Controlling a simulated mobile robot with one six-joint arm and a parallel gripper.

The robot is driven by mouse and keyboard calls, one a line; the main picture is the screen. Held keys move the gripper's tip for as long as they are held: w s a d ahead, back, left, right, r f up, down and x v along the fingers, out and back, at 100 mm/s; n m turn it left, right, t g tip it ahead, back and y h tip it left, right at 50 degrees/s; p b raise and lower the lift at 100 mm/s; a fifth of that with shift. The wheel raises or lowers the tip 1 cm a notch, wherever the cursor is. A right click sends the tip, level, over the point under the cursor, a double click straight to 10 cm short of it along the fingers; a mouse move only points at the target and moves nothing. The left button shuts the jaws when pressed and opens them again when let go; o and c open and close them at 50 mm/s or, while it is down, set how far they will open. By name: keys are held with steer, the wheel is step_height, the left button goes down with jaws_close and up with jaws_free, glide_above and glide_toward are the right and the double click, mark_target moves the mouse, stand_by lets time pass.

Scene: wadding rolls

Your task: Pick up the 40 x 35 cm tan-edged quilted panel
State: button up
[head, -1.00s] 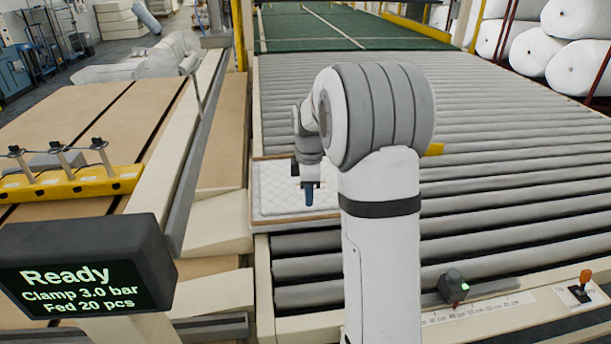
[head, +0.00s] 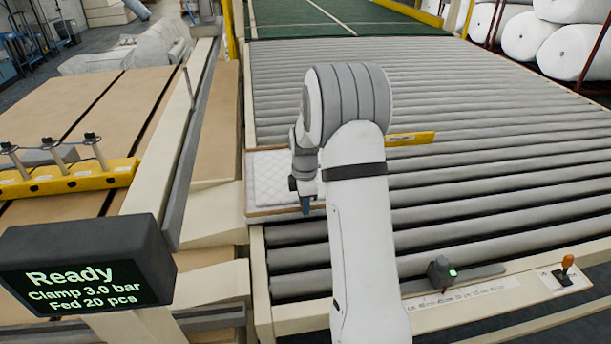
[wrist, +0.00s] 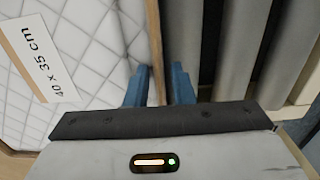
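The white quilted panel (head: 268,180) with a tan edge lies flat on the rollers at their left side, partly hidden behind my arm. In the wrist view the panel (wrist: 95,25) fills the left side, with a label (wrist: 38,55) reading 40 x 35 cm. My gripper (head: 306,204) is at the panel's near edge. In the wrist view my gripper (wrist: 162,82) is open, its two blue fingers apart. The tan edge runs between them: the left finger is on the panel side, the right finger over the rollers. Finger contact with the panel cannot be told.
Grey rollers (head: 470,170) extend right and behind. A yellow bar (head: 412,138) lies across them. A cream frame (head: 262,290) bounds the left. A display (head: 85,265) reading Ready stands at front left. A small black box (head: 440,270) sits on the front rail.

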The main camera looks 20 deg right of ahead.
steer(key=shift+c, duration=0.3)
jaws_close()
steer(key=shift+r, duration=0.1)
step_height(320, 180, up, 10)
steer(key=p, duration=0.6)
steer(key=shift+c, duration=1.3)
jaws_free()
jaws_close()
